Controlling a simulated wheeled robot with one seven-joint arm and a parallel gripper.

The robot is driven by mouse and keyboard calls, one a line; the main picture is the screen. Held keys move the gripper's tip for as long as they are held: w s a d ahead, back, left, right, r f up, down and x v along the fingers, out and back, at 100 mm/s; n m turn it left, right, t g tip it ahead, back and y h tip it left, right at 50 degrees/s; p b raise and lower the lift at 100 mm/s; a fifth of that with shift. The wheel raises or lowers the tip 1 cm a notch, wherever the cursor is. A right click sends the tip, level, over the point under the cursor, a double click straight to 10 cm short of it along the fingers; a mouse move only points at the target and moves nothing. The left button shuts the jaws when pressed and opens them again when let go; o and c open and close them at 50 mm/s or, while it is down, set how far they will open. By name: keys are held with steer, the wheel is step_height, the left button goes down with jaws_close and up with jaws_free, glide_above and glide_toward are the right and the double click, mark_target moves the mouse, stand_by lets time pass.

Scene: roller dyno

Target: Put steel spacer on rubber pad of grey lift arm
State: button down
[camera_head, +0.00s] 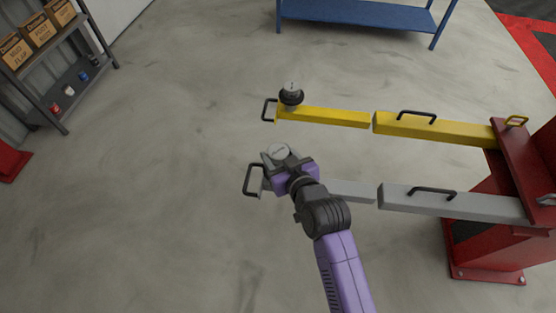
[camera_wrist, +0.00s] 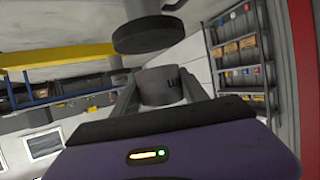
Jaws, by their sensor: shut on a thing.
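My gripper (camera_head: 281,157) is shut on the steel spacer (camera_head: 278,150), a short light-grey cylinder with its round top facing up. The spacer also shows between the fingers in the wrist view (camera_wrist: 162,86), where the scene appears upside down. The black rubber pad (camera_wrist: 150,38) is just below the spacer, roughly under it, with a small gap visible between them. The grey lift arm (camera_head: 455,203) extends right from under my gripper. Its pad is hidden by my gripper in the head view.
The yellow lift arm (camera_head: 325,116) runs behind, with a dark pad (camera_head: 291,98) bearing another grey cylinder (camera_head: 292,87). A black handle loop (camera_head: 250,180) is left of my gripper. A red post (camera_head: 485,230) stands right, a blue bench (camera_head: 360,14) behind.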

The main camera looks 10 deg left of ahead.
mark_target(278, 162)
steer(key=shift+f, duration=1.35)
steer(key=shift+f, duration=0.15)
steer(key=c, duration=0.6)
jaws_free()
steer(key=shift+r, duration=0.2)
steer(key=v, duration=1.2)
